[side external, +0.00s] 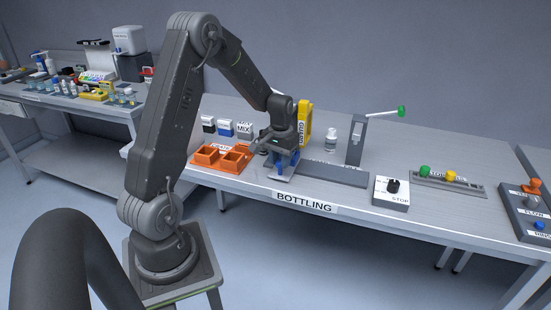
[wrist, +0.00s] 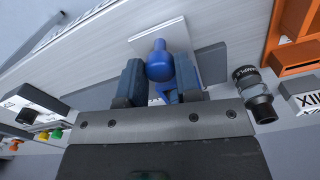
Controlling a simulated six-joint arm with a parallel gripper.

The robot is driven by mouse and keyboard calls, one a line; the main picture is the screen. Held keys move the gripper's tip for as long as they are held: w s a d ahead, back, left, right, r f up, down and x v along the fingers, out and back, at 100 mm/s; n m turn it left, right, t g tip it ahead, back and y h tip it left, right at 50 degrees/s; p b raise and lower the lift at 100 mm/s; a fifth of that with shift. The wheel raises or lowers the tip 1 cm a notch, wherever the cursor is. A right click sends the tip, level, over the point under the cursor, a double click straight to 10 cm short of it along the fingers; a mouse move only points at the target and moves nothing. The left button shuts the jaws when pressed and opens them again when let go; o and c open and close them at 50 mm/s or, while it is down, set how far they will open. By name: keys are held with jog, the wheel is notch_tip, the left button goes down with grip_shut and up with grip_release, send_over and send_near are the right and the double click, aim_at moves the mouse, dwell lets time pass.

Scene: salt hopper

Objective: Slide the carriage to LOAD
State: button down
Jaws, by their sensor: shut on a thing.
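The carriage is a pale plate (wrist: 170,30) with a round blue knob (wrist: 158,66) on it. In the side external view, the carriage plate (side external: 281,179) sits at the left end of a flat grey rail (side external: 340,176) on the bench. My gripper (side external: 285,163) is low over the carriage. In the wrist view, the two fingers of my gripper (wrist: 158,80) stand on either side of the blue knob, shut on it. The arm hides part of the carriage in the side view. I cannot read a LOAD mark in either view.
Orange bins (side external: 207,155) stand left of the carriage. A yellow frame (side external: 305,121) and a white bottle (side external: 330,139) stand behind the rail. A grey post (side external: 356,140) with a green-tipped lever stands behind its right part. A STOP switch box (side external: 391,192) is off its right end.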

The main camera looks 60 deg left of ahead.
jog(key=w+d, duration=0.6)
jog(key=shift+w+d, duration=0.3)
jog(key=shift+w, duration=0.1)
jog(key=c, duration=0.8)
grip_release()
jog(key=shift+r, duration=0.1)
notch_tip(320, 180, up, 14)
jog(key=shift+s+f, duration=0.1)
jog(key=shift+f, duration=0.1)
